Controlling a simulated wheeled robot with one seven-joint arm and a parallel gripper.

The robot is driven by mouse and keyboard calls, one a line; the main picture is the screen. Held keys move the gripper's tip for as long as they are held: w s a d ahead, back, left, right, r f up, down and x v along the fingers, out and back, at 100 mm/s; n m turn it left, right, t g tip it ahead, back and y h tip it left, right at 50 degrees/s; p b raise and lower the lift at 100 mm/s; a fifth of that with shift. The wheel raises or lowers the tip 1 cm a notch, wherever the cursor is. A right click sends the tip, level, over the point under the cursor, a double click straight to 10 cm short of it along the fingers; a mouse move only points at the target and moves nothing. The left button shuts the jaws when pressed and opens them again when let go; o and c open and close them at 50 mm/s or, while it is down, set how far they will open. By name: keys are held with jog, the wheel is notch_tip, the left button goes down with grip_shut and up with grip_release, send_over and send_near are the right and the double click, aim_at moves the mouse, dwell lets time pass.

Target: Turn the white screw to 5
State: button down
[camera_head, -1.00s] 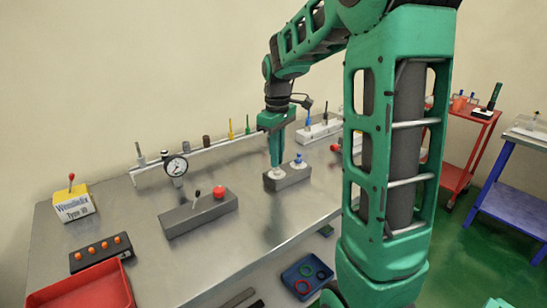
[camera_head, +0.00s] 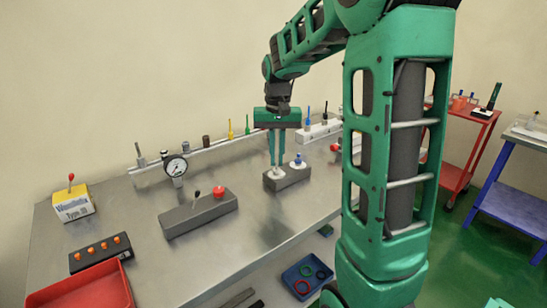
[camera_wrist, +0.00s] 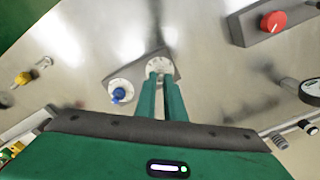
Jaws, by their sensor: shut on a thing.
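The white screw (camera_head: 277,174) sits on top of a small grey block (camera_head: 291,179) on the metal table. It also shows in the wrist view (camera_wrist: 158,64), with a pale dial around it; its markings are too small to read. My gripper (camera_head: 277,164) points down at the screw, its two green fingers close together and shut on it. In the wrist view the fingertips (camera_wrist: 160,76) cover part of the screw. A blue screw (camera_head: 298,159) on a white round base stands beside it on the same block, apart from my fingers.
A larger grey block with a black lever and a red knob (camera_head: 219,191) stands to the left. Behind is a rail with a round gauge (camera_head: 176,166) and several coloured fittings. A red tray (camera_head: 85,290) lies at front left. The table (camera_head: 262,222) before the small block is clear.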

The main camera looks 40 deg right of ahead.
jog(key=m, duration=0.6)
jog(key=shift+w+a+r, duration=0.1)
jog(key=shift+m, duration=0.4)
jog(key=c, duration=1.8)
grip_release()
jog(key=shift+a, duration=0.1)
jog(key=shift+c, duration=0.2)
notch_tip(320, 180, up, 11)
jog(key=shift+f, duration=0.2)
